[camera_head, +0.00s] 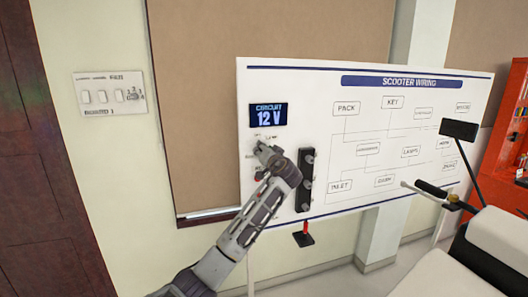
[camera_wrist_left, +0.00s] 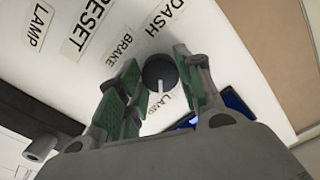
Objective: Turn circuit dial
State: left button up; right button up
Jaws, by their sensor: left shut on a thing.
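The circuit dial (camera_wrist_left: 160,74) is a round black knob with a white pointer line, seen in the left wrist view on the white board. Labels around it include DASH, BRAKE and LAMPS. My left gripper (camera_wrist_left: 155,78) has its green-padded fingers on either side of the dial and is shut on it. There the gripper hides the dial. My right gripper is not in view.
The white scooter wiring board (camera_head: 420,95) carries a labelled diagram. A black strip with knobs (camera_head: 305,180) is right of my gripper, with a red-topped item (camera_head: 304,236) below. A scooter (camera_head: 480,245) stands at lower right, a red shelf (camera_head: 508,130) behind it.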

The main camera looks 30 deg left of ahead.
pick_arm(q)
jog(key=shift+f, duration=0.1)
jog(key=o, duration=1)
jog(key=shift+o, duration=0.2)
jog(key=shift+d, duration=0.1)
jog(key=v, duration=1.2)
